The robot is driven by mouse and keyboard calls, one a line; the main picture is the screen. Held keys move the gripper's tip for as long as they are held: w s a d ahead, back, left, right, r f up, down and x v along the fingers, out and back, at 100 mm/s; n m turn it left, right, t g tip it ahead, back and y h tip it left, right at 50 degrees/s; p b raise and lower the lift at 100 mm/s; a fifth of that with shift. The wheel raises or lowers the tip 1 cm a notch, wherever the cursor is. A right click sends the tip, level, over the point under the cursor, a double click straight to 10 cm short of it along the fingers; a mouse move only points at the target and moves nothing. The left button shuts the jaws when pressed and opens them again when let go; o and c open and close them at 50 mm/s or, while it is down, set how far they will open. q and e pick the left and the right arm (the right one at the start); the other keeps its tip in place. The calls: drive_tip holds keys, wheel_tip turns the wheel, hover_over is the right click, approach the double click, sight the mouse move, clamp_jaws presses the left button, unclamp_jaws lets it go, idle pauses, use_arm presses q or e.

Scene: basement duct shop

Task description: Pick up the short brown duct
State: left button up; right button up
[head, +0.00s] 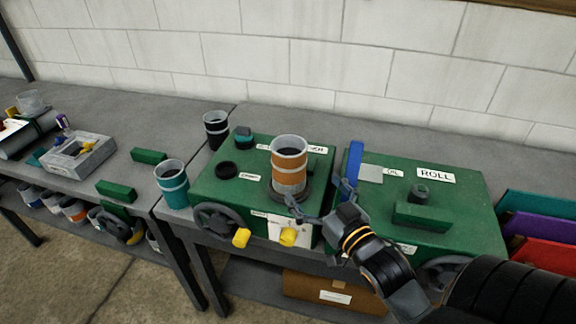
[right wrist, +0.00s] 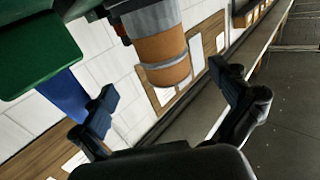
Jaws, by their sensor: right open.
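The short brown duct (head: 289,160), with pale metal bands and an open top, stands upright on a dark round base on the green machine at the centre. It also shows in the right wrist view (right wrist: 163,59), ahead of the open fingers. My right gripper (head: 318,203) is open, with its fingers spread just right of and near the duct's lower part. In the wrist view its fingertips (right wrist: 165,85) lie on either side of the picture, with no duct held. Contact between fingers and duct cannot be told. My left gripper is not in view.
A second green machine (head: 453,220) labelled ROLL stands right, with a blue upright piece (head: 354,163) at its left edge. A teal duct (head: 172,184) and a black duct (head: 216,129) stand left of the duct. A grey tray (head: 75,155) lies on the left table.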

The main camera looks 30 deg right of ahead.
sight(298, 171)
drive_tip(key=w+p, duration=0.1)
drive_tip(key=w, duration=0.3)
drive_tip(key=shift+w+d, duration=0.15)
drive_tip(key=shift+w, duration=0.05)
drive_tip(key=shift+w+f, duration=0.1)
drive_tip(key=shift+w, duration=0.2)
drive_tip(key=shift+w+r+p, duration=0.3)
drive_tip(key=shift+w+p, duration=0.25)
drive_tip(key=shift+w, duration=0.05)
drive_tip(key=w, duration=0.1)
drive_tip(key=w+p, duration=0.1)
drive_tip(key=w, duration=0.1)
drive_tip(key=shift+w+d+f, duration=0.1)
drive_tip(key=shift+w+f, duration=0.05)
drive_tip(key=shift+w, duration=0.1)
drive_tip(key=shift+w+f, duration=0.1)
drive_tip(key=shift+w, duration=0.2)
drive_tip(key=shift+s, duration=0.1)
drive_tip(key=shift+c, duration=0.9)
drive_tip(key=c, duration=1.1)
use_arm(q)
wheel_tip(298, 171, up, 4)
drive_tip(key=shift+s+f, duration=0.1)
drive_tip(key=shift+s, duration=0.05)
use_arm(e)
drive_tip(key=shift+c, duration=0.6)
